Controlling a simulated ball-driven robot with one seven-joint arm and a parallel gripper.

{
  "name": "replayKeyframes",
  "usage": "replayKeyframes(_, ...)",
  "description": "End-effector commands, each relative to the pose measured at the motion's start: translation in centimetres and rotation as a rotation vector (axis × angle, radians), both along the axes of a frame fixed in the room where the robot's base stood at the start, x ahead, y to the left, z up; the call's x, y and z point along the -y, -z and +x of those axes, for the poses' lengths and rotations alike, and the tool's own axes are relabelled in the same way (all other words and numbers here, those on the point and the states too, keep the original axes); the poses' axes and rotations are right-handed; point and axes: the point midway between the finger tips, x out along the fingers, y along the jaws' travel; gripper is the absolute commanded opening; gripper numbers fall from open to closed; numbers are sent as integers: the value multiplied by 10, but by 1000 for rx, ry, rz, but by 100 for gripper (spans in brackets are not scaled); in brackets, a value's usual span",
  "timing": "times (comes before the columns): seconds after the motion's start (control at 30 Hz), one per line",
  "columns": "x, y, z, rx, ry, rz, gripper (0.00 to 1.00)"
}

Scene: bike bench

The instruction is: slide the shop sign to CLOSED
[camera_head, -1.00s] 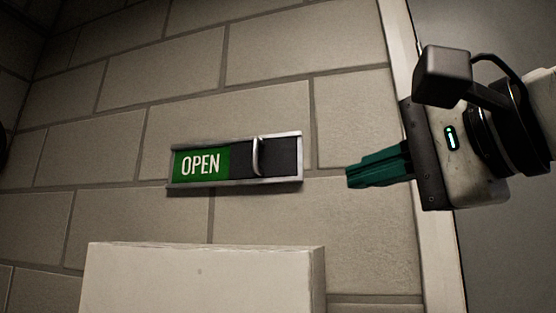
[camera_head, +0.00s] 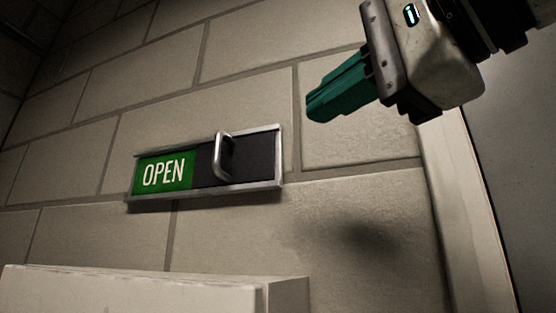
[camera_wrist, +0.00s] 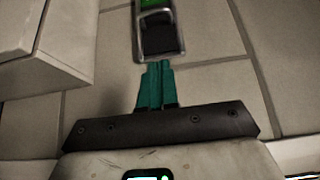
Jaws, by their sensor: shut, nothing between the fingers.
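The shop sign (camera_head: 164,172) is a metal-framed slider on the block wall, showing a green OPEN panel at its left. A dark sliding cover (camera_head: 252,158) fills the right part, with a metal handle (camera_head: 222,157) upright near the middle of the frame. My gripper (camera_head: 312,107), with green fingers, is up and to the right of the sign, apart from the handle. Its fingers are shut and empty. In the wrist view, the gripper (camera_wrist: 155,67) points toward the sign's dark cover (camera_wrist: 158,38); the sign's far end is cut off there.
A pale box-like block (camera_head: 130,292) stands below the sign; it also shows at the left of the wrist view (camera_wrist: 50,50). A light door frame (camera_head: 462,200) and grey panel (camera_head: 515,150) are at the right. The wall between sign and gripper is clear.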

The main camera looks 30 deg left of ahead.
Motion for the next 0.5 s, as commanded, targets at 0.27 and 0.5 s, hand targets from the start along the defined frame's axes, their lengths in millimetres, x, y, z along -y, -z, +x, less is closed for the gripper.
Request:
replayKeyframes(0.27, -3, 0, 1, 0, 0, -1, 0)
replayKeyframes(0.5, -33, -1, 13, -2, 0, -3, 0)
